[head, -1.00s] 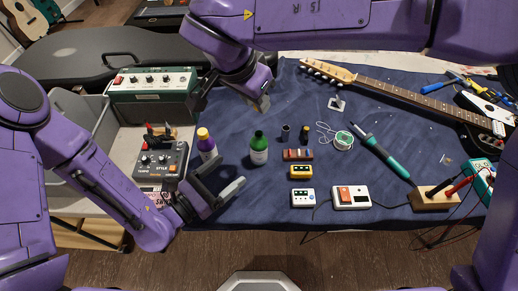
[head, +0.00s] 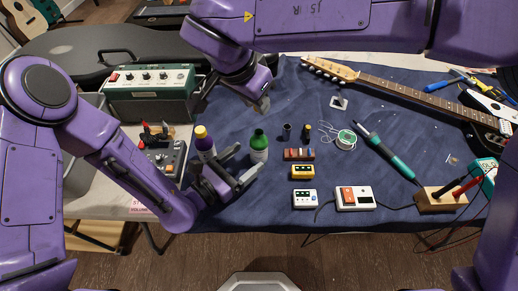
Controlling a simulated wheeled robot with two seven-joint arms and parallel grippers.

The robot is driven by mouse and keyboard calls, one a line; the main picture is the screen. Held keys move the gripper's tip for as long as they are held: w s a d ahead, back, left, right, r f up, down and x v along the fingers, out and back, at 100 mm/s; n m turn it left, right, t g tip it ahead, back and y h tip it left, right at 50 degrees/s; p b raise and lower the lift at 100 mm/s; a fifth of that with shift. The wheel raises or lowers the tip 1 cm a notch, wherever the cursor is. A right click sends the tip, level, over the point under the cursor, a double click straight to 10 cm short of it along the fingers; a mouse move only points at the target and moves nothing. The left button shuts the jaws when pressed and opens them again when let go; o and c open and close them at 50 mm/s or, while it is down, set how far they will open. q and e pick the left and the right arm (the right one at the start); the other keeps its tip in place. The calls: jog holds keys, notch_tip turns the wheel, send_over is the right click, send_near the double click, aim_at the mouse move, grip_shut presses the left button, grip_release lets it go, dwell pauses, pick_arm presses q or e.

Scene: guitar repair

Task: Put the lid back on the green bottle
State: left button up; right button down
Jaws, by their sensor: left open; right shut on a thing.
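The green bottle (head: 259,146), dark green with a pale label, stands upright on the blue cloth near the middle of the head view. My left gripper (head: 241,165) is open, its two fingers pointing toward the bottle from the lower left. In the picture the finger ends lie close to the bottle's lower left side; I cannot tell whether they touch it. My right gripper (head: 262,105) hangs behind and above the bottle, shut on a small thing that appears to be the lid. The fingers mostly hide it.
A purple bottle with a yellow cap (head: 204,143) stands just left of the green bottle, near my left gripper. A guitar (head: 400,92) lies at the back right.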

pick_arm(q)
jog(key=x, duration=0.6)
grip_shut()
pick_arm(e)
send_over(255, 140)
jog(key=shift+f, duration=2.5)
jog(key=shift+f, duration=0.9)
jog(key=shift+f, duration=0.6)
